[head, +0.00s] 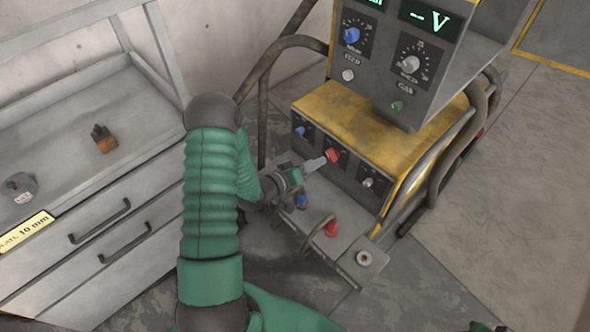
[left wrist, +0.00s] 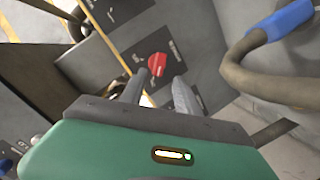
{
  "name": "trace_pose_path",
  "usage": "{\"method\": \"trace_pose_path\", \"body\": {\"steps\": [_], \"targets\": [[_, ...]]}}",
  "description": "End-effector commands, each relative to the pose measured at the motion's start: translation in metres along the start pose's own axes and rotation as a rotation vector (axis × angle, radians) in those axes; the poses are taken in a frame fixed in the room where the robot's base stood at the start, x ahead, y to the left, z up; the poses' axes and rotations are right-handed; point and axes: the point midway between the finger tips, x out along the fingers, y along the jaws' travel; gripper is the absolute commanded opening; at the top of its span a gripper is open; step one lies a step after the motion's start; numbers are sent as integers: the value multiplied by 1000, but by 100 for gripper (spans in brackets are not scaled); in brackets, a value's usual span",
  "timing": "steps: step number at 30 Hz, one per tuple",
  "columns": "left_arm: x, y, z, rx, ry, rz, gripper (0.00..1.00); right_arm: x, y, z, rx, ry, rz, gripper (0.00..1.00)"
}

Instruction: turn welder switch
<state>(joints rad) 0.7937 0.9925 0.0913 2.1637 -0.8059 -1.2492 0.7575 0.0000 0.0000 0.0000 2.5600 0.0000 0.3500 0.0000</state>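The welder (head: 350,112) is a grey and yellow unit with a lower front panel. A red rotary switch (head: 333,155) sits in the middle of that panel, and the left wrist view shows it too (left wrist: 157,65). My left gripper (head: 322,162) reaches the panel from the left, with its fingertips close to the red switch. In the left wrist view its two fingers (left wrist: 160,82) are apart, and the switch shows between and just beyond their tips. I cannot tell whether they touch it.
A blue knob (head: 300,131) and a grey knob (head: 368,183) flank the switch. A grey drawer cabinet (head: 120,215) stands at left, with an orange-brown block (head: 104,143) on top. Floor at right is clear.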

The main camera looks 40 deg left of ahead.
Motion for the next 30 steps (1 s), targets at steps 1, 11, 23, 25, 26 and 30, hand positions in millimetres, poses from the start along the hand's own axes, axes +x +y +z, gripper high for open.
{"method": "trace_pose_path", "body": {"steps": [1, 11, 23, 25, 26, 30], "targets": [[-16, 1, -3, -2, 1, -5, 38, -7, 0, -2, 0, 0, 0, 38], [-94, -2, -1, -1, 0, -4, 38, -20, 0, -5, 0, 0, 0, 38], [-103, -2, 0, 0, -1, -1, 38, -20, 0, -5, 0, 0, 0, 38], [-103, -2, 0, 0, -1, -1, 38, -20, 0, -5, 0, 0, 0, 38], [-103, -2, 0, 0, -1, -1, 38, -20, 0, -5, 0, 0, 0, 38], [-98, 0, 1, 39, -28, -23, 38, -20, 0, -5, 0, 0, 0, 38]]}}
